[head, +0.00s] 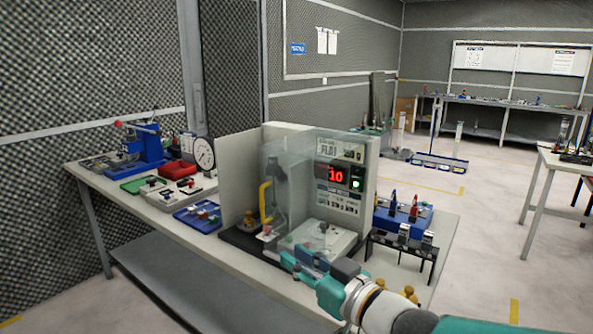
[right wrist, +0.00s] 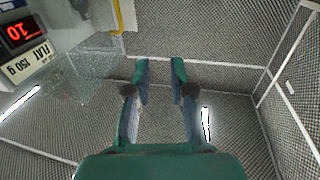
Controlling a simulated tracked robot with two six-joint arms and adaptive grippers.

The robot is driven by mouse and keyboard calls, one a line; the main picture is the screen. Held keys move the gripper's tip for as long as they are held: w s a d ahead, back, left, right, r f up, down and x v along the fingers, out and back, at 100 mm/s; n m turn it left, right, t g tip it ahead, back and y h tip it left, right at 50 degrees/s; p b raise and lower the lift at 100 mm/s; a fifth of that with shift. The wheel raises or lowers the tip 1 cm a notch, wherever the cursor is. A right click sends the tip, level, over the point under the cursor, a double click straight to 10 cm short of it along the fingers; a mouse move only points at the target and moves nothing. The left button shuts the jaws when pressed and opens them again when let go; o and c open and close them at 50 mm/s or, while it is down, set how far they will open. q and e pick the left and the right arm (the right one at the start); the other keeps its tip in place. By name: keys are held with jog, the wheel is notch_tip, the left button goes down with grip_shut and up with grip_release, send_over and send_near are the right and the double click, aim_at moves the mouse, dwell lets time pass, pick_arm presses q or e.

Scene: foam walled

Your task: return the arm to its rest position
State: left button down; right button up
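My right arm comes in from the lower right of the head view. Its teal and blue-grey right gripper (head: 302,264) is in front of the clear shield (head: 297,190) of a bench test machine and overlaps its base in the picture; I cannot tell whether they touch. In the right wrist view the two fingers (right wrist: 161,76) stand apart with nothing between them. My left gripper is in neither view.
The machine (head: 345,160) has a red "10" display and a yellow handle (head: 265,200). Beside it stand a black rack (head: 402,247) and a blue block (head: 403,216). A dial gauge (head: 204,154) and trays fill the bench's left. Open floor (head: 490,220) lies right.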

jog(key=d+f+m+g+h+p, duration=0.2)
jog(key=d+f+m+h+p, duration=0.15)
jog(key=f, duration=0.95)
jog(key=d+f+m+g+h+p, duration=0.25)
jog(key=d+f, duration=0.25)
jog(key=f, duration=0.9)
jog(key=s+d+f+m+g+h, duration=0.1)
jog(key=s+f+g, duration=0.3)
jog(key=s+f, duration=0.4)
jog(key=s+d+f+m+g+h+p, duration=0.1)
jog(key=s+f, duration=0.7)
jog(key=s, duration=0.9)
jog(key=d+m+g, duration=0.1)
jog(key=m+g, duration=0.1)
jog(key=g, duration=0.1)
jog(key=shift+d+f, duration=0.2)
jog(key=shift+f, duration=0.05)
